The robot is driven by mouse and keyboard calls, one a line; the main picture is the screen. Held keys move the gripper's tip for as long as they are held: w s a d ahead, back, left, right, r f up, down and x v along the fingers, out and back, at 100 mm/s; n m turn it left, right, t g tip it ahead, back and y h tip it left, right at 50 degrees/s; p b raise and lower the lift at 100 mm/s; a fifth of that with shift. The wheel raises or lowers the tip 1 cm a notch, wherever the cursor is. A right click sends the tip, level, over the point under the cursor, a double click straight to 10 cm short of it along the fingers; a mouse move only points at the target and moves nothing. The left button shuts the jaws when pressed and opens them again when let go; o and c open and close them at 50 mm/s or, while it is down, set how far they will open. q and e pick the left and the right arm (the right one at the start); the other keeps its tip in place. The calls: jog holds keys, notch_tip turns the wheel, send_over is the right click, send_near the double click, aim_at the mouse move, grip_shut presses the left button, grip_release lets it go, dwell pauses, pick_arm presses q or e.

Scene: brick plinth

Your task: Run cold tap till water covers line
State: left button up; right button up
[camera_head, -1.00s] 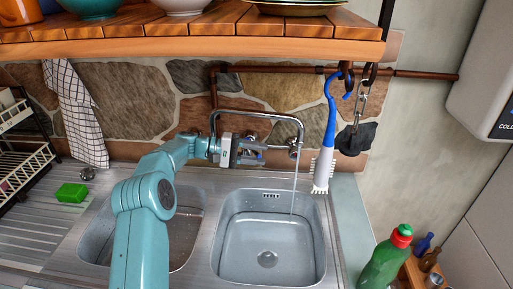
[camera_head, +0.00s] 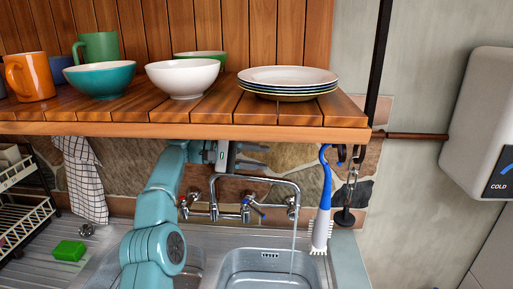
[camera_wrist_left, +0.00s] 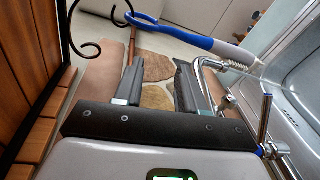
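The chrome tap (camera_head: 255,180) stands over the right sink basin (camera_head: 270,258). A thin stream of water (camera_head: 293,240) runs from its spout. One tap handle with a blue mark (camera_head: 247,208) is at the right of the tap body, and another handle (camera_head: 187,205) is at the left. My left gripper (camera_head: 255,156) is open and empty, above the tap and just under the shelf. In the left wrist view its fingers (camera_wrist_left: 158,88) are apart with nothing between them, and the tap spout (camera_wrist_left: 208,66) is to their right. The basin's floor and any fill line are hidden.
The wooden shelf (camera_head: 200,132) holding bowls, mugs and plates (camera_head: 287,78) is close above my left gripper. A blue-handled brush (camera_head: 324,200) hangs right of the tap. A green sponge (camera_head: 68,250) lies on the drainer. A white box (camera_head: 485,125) marked COLD is on the right wall.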

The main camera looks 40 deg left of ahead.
pick_arm(q)
jog(key=s, duration=0.2)
jog(key=m+g+y+b, duration=0.3)
jog(key=m+y+b, duration=1.2)
jog(key=m+y, duration=0.9)
send_near(256, 211)
jog(key=w+a+f+n+y+p, duration=0.1)
jog(key=w+a, duration=0.1)
jog(key=w+a+f+n+y+p, duration=0.1)
jog(key=a+f, duration=0.1)
jog(key=a, duration=0.1)
jog(key=w+a+f+n+y+p, duration=0.1)
jog(key=w+a+f, duration=0.1)
jog(key=a, duration=0.1)
jog(key=shift+w, duration=0.3)
jog(key=shift+f, duration=0.1)
pick_arm(e)
notch_tip(256, 211, down, 11)
jog(key=shift+s+f, duration=0.2)
jog(key=shift+s, duration=0.05)
